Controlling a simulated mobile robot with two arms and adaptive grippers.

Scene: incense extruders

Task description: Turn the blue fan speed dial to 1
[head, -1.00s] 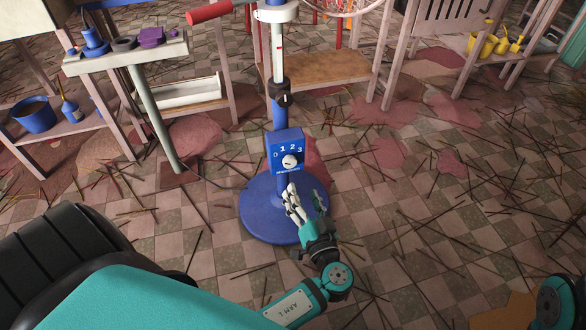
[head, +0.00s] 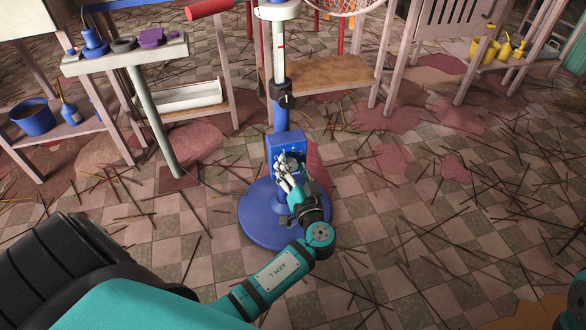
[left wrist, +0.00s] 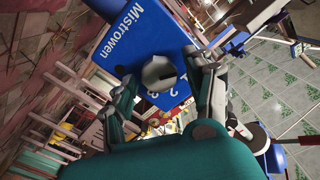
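The blue fan's control box (head: 274,147) stands on its pole above a round blue base (head: 256,218). In the left wrist view the box (left wrist: 135,48) fills the upper middle, with "Mistrowen" printed on it. The round grey-white dial (left wrist: 158,73) sits on its face, the numbers beside it partly hidden; its exact setting is unclear. My left gripper (head: 287,168) is at the box, covering much of the dial in the head view. In the left wrist view its fingers (left wrist: 164,88) are spread on either side of the dial, with gaps visible. My right gripper is out of view.
A narrow stand with a purple piece (head: 152,38) is left of the fan. A shelf with a blue pot (head: 32,116) stands farther left. A wooden bench (head: 320,72) is behind. Thin sticks litter the open tiled floor (head: 420,215).

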